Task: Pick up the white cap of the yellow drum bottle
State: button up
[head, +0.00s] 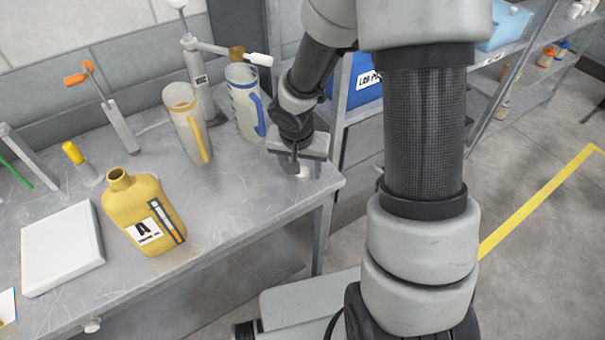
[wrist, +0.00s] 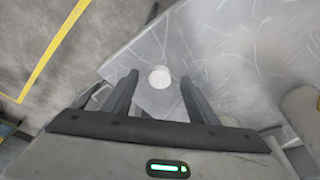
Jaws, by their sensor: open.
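The yellow drum bottle (head: 146,210) with an "A" label stands on the metal bench, its neck open and uncapped. The white cap (wrist: 160,77) lies on the bench near its corner, seen from above as a round white disc in the wrist view. In the head view the white cap (head: 304,172) shows only partly below my gripper. My gripper (head: 296,168) is open and points down over the cap. In the wrist view my gripper (wrist: 158,84) has one finger to each side of the cap, with gaps between; the fingers do not touch it.
The bench edge (head: 330,186) is close to the cap. A jug with a yellow handle (head: 187,122) and a jug with a blue handle (head: 244,103) stand left of my gripper. A white flat box (head: 62,248) lies at the left. Blue containers stand on the shelf behind.

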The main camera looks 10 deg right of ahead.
jog(key=shift+c, duration=0.4)
jog(key=c, duration=1)
jog(key=shift+r, duration=0.1)
